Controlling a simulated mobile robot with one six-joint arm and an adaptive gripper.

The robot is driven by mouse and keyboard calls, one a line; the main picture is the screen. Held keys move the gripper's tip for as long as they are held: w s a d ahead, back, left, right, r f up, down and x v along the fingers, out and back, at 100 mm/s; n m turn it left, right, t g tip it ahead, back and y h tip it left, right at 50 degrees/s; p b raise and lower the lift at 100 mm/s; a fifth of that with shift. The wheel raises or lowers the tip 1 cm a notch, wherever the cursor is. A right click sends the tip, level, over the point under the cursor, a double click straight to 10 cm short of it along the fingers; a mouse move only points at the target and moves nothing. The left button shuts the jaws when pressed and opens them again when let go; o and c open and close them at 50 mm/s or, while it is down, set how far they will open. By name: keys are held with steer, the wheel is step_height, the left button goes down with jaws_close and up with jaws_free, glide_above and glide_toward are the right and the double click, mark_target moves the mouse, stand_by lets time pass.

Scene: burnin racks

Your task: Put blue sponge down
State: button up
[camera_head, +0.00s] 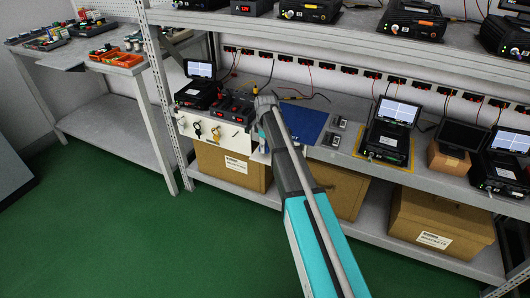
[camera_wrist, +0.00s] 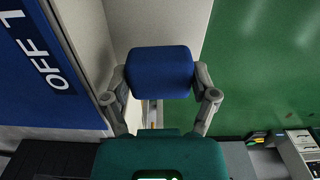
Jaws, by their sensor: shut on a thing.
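The blue sponge (camera_wrist: 160,74) is a rounded block in the middle of the wrist view. My gripper (camera_wrist: 160,92) is shut on it, with one grey finger at each side. In the wrist view the sponge overlaps a pale shelf surface and the green floor; I cannot tell its height above the shelf. In the head view my own arm hides the sponge and the fingers; only the wrist end shows at the lower shelf's front, left of a blue mat (camera_head: 303,122). The blue mat with white "OFF 1" lettering also shows in the wrist view (camera_wrist: 28,95).
The lower shelf holds black devices with open screens (camera_head: 390,128), red-display units (camera_head: 234,108) and a small brown box (camera_head: 448,160). A white panel with hanging keys (camera_head: 213,132) is at its front. Cardboard boxes (camera_head: 440,220) stand below. A side table (camera_head: 75,62) holds bins.

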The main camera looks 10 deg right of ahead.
steer(key=shift+f+b, duration=1.05)
steer(key=shift+f, duration=0.35)
steer(key=shift+f, duration=0.1)
steer(key=o, duration=0.9)
steer(key=shift+f, duration=0.1)
steer(key=r+p, duration=0.2)
steer(key=r, duration=0.1)
steer(key=r+p, duration=0.2)
steer(key=p, duration=0.1)
steer(key=shift+s+r, duration=0.2)
steer(key=shift+r, duration=0.2)
step_height(320, 180, up, 8)
steer(key=p, duration=0.8)
